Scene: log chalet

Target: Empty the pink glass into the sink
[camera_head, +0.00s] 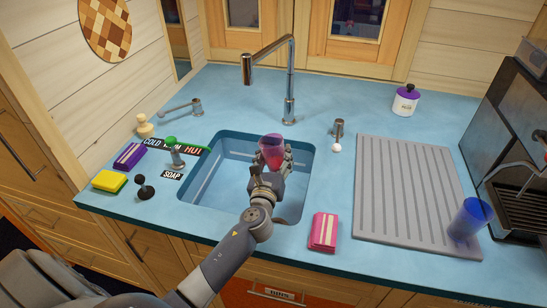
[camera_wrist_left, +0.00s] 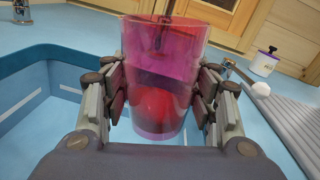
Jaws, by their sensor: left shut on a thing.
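The pink glass (camera_head: 272,150) is see-through and stands nearly upright over the sink (camera_head: 223,174), a blue basin set in the counter. My left gripper (camera_head: 271,164) is shut on the glass and holds it above the basin. In the left wrist view, the glass (camera_wrist_left: 160,75) sits between the two fingers of the gripper (camera_wrist_left: 160,100). Something darker red shows in its lower part. The tall faucet (camera_head: 290,85) stands behind the basin. My right gripper is not in view.
A grey drainboard (camera_head: 405,190) with a blue glass (camera_head: 469,218) lies to the right. A pink sponge pack (camera_head: 323,232) lies at the front. A yellow sponge (camera_head: 109,181), purple pack (camera_head: 129,156) and soap dispenser (camera_head: 176,155) stand left. A coffee machine (camera_head: 515,120) is at far right.

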